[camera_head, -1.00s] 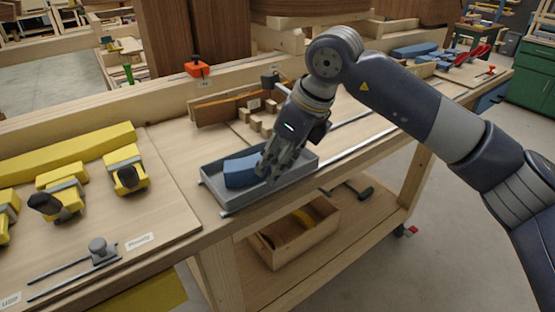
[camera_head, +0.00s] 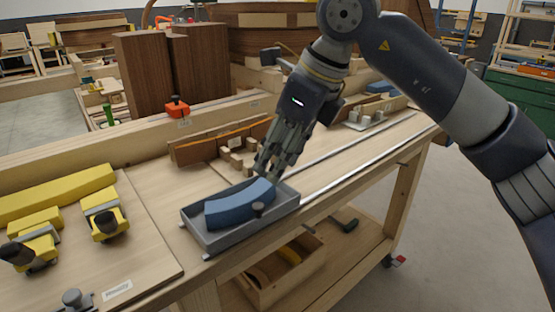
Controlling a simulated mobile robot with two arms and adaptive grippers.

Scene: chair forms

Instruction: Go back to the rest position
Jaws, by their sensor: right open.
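My right gripper (camera_head: 276,166) is open and empty. It hangs just above the far side of a grey tray (camera_head: 215,243) on the workbench, with its fingers pointing down and to the left. A blue curved block (camera_head: 238,204) lies in the tray, apart from the fingers. A small dark knob (camera_head: 258,209) shows at the block's front side. My right arm comes in from the right side of the picture. My left gripper is not in view.
Yellow tools (camera_head: 103,214) and a yellow bar (camera_head: 58,194) lie on the bench at the left. Small wooden blocks (camera_head: 236,160) and a brown board (camera_head: 195,151) stand behind the tray. A wooden box (camera_head: 270,283) sits on the lower shelf.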

